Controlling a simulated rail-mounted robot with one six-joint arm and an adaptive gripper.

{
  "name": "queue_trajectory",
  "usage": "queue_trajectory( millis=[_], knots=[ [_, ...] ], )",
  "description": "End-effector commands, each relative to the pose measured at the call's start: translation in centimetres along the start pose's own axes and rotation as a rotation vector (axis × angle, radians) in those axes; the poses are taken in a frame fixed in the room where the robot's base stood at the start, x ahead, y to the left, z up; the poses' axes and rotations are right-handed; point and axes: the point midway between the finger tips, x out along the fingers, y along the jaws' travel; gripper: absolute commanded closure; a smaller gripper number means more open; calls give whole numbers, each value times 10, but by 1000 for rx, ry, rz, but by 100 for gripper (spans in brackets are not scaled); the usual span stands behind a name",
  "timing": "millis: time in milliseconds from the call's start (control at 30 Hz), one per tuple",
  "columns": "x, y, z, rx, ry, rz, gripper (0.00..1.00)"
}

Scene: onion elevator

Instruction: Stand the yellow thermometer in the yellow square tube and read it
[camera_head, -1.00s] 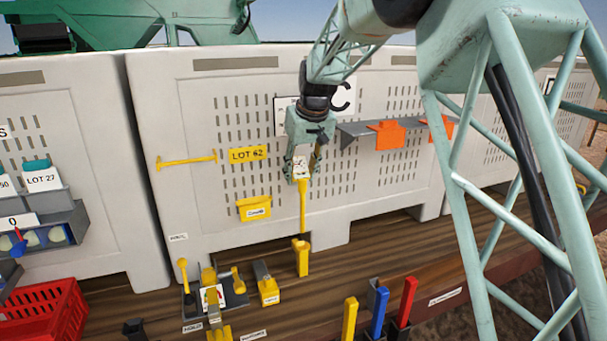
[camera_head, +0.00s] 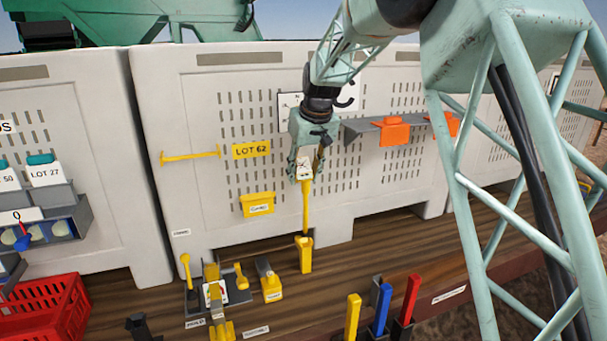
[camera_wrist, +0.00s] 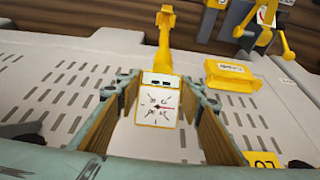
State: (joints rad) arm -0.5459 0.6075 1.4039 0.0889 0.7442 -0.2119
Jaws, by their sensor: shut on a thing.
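The yellow thermometer (camera_head: 306,205) hangs upright below my gripper (camera_head: 305,170), its stem pointing down. My gripper is shut on the thermometer's head. The yellow square tube (camera_head: 305,256) stands on the wooden deck right below. The lower end of the stem meets the tube's mouth, in line with it. I cannot tell how deep the tip sits. In the wrist view the tube (camera_wrist: 166,22) shows beyond the stem.
A pale bin wall stands behind, with a yellow box (camera_head: 258,205) and a grey shelf (camera_head: 362,130) holding orange pieces. A small yellow-topped block (camera_head: 269,283) and a holder with yellow tools stand left of the tube. Yellow, blue and red posts (camera_head: 408,300) stand in front.

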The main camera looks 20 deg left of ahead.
Motion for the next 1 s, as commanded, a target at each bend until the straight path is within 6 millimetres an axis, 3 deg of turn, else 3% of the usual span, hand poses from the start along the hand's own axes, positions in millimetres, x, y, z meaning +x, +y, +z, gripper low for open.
queue_trajectory(
  millis=[233, 1000],
  knots=[
    [9, 0, 4, 0, 0, 0, 85],
    [10, 0, 4, 0, -1, 0, 85]
  ],
)
